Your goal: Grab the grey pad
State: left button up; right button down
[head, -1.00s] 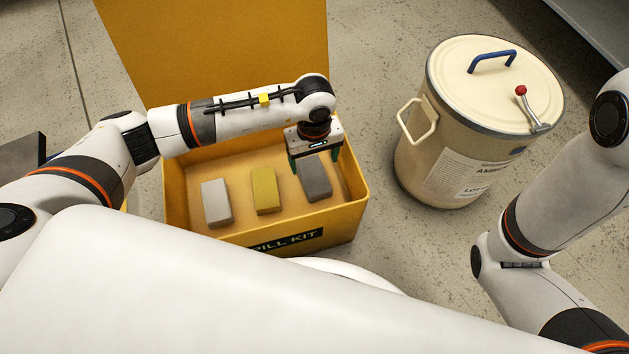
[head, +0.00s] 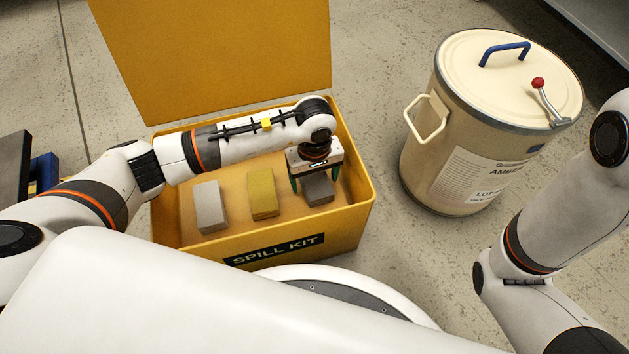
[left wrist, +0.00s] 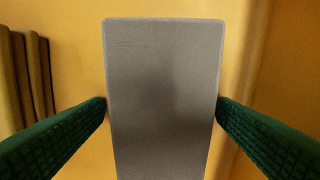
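The grey pad (head: 318,190) stands in the right part of the yellow spill kit box (head: 300,245). In the left wrist view the grey pad (left wrist: 163,90) fills the middle of the picture. My left gripper (head: 314,187) is down in the box over the grey pad, one green finger on each side of it. In the left wrist view the fingers of my left gripper (left wrist: 161,108) are spread about the pad's width, at or very close to its sides; I cannot tell if they press on it. My right gripper is out of view.
A yellow pad (head: 262,194) and a pale grey-white pad (head: 209,207) stand to the left in the same box. The box's raised lid (head: 215,60) is behind. A cream drum (head: 460,150) with handles stands to the right.

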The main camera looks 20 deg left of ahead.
pick_arm(q)
jog(key=c, duration=1)
jog(key=shift+r, duration=0.15)
